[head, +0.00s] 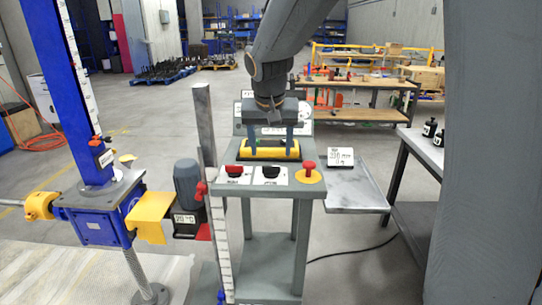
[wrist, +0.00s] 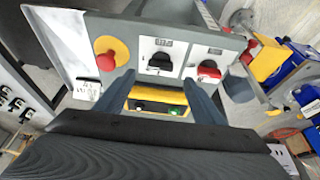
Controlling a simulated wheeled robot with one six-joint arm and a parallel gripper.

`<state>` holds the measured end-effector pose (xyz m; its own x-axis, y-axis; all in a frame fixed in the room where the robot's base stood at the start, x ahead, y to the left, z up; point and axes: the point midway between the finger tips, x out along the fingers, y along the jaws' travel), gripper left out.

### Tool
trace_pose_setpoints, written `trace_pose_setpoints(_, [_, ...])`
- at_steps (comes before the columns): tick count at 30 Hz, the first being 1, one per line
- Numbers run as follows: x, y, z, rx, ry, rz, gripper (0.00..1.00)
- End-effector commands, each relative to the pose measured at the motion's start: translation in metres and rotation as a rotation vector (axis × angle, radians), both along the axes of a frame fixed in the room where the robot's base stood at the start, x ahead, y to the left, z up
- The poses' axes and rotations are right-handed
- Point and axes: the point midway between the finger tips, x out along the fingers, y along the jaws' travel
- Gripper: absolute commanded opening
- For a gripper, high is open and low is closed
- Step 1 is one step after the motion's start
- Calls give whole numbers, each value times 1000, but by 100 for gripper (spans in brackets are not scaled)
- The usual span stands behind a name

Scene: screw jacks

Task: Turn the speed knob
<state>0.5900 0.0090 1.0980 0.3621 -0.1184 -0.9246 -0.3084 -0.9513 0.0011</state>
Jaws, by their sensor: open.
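The grey control panel (head: 247,182) carries a red knob (head: 233,170) at left and a black knob (head: 270,171) in the middle, each on a white label plate. The labels are too small to read, so I cannot tell which is the speed knob. In the wrist view the black knob (wrist: 160,61) is in the middle and the red knob (wrist: 208,70) to its right. My gripper (head: 273,145) is open and empty, pointing down over the panel behind the knobs. In the wrist view its fingers (wrist: 160,85) straddle the yellow-edged strip, apart from both knobs.
A red mushroom button (head: 309,166) on a yellow plate stands right of the black knob. A yellow-edged strip (head: 270,154) lies behind the knobs. A ruled upright post (head: 207,130) and a blue screw jack (head: 97,222) stand at left.

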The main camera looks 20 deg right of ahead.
Motion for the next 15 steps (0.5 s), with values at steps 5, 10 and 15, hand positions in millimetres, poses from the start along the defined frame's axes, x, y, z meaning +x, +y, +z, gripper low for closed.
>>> trace_pose_setpoints(5, [8,-1,-16,-1,0,-3,62])
trace_pose_setpoints(10, [17,-4,-40,0,1,-2,62])
trace_pose_setpoints(15, [24,-7,-59,0,-1,-2,62])
